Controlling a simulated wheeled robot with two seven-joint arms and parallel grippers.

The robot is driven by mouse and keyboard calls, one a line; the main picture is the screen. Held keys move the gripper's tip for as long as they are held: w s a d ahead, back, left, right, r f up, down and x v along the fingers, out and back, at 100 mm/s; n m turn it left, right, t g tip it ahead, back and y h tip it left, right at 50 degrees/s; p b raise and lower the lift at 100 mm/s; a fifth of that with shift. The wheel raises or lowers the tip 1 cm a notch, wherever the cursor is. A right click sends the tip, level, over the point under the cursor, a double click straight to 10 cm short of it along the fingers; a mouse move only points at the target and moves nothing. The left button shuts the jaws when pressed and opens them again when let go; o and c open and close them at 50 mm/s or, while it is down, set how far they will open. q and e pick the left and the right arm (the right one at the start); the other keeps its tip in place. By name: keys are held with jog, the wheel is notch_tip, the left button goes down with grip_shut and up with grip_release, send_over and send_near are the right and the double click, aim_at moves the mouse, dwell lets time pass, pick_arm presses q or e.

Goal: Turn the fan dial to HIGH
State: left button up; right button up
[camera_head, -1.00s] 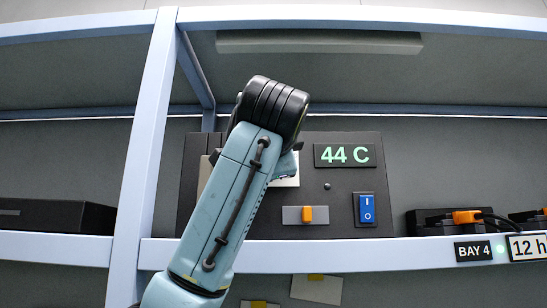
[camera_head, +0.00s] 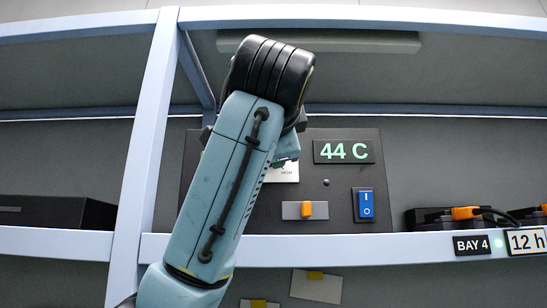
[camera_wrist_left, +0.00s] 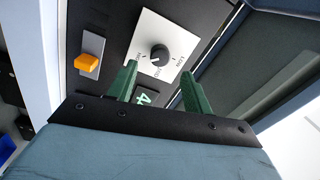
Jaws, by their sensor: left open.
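The dark control panel (camera_head: 340,222) sits in the rack bay. Its dial is hidden behind my left arm in the head view; only part of the white dial plate (camera_head: 286,173) shows. In the left wrist view the round black dial (camera_wrist_left: 160,54) sits on its white plate (camera_wrist_left: 180,30), with small printed labels around it. I cannot read the dial's setting. My left gripper (camera_wrist_left: 159,70) has two green fingers spread apart, one toward each side of the dial, with nothing between them. Whether the fingertips touch the plate is unclear. My right gripper is not in view.
The panel also has an orange slide switch (camera_head: 306,210), a blue rocker switch (camera_head: 367,205) and a "44 C" display (camera_head: 344,151). A pale rack post (camera_head: 145,150) stands left, and a shelf rail (camera_head: 350,248) runs below. A black box (camera_head: 50,212) lies left.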

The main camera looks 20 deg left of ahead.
pick_arm(q)
jog(key=b+v, duration=0.1)
jog(key=v, duration=0.7)
jog(key=shift+b, duration=0.4)
